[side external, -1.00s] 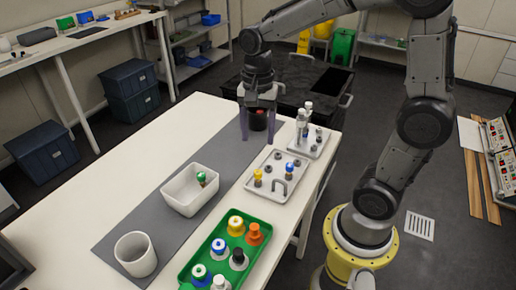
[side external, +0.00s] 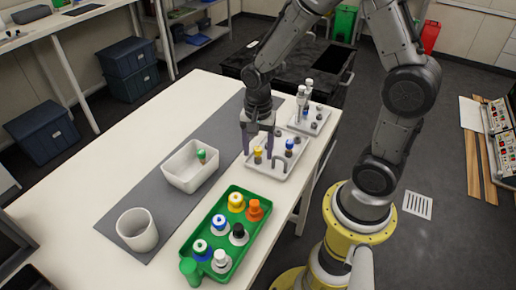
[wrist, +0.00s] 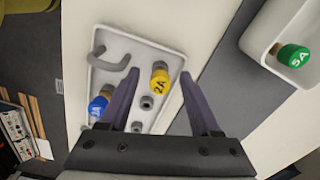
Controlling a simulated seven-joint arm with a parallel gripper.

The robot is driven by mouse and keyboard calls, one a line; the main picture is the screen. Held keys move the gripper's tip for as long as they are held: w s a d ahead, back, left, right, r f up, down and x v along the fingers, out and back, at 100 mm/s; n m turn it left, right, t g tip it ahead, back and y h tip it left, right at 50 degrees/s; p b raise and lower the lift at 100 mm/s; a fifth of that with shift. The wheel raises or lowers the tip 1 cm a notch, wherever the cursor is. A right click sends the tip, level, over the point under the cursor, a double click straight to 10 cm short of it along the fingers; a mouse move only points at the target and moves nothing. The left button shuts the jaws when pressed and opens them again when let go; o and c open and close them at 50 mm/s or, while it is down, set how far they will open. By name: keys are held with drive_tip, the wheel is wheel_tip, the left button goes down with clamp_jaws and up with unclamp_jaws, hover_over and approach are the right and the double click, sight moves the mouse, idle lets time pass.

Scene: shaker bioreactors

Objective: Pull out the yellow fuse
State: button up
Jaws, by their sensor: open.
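The yellow fuse (side external: 258,152), marked 2A, stands in the white fuse board (side external: 262,173) on the table. It also shows in the wrist view (wrist: 160,82). My gripper (side external: 257,153) is open and above the board, with its fingers pointing down. In the wrist view, the yellow fuse lies between the two fingertips (wrist: 160,76) as seen from above; I cannot tell if the tips are down to its height. A blue fuse (wrist: 97,107) stands beside it on the same board, just outside one finger.
A grey handle (wrist: 112,58) rises from the board. A white bin (side external: 180,172) holds a green fuse (wrist: 293,57). A green tray (side external: 230,194) of capped bottles, a white cup (side external: 137,230) and a second board (side external: 318,119) stand nearby.

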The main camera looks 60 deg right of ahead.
sight(258, 148)
drive_tip(key=shift+c, duration=0.3)
clamp_jaws()
drive_tip(key=shift+r, duration=0.3)
drive_tip(key=shift+r, duration=0.35)
drive_tip(key=shift+r, duration=0.7)
idle(0.4)
drive_tip(key=shift+r, duration=1.45)
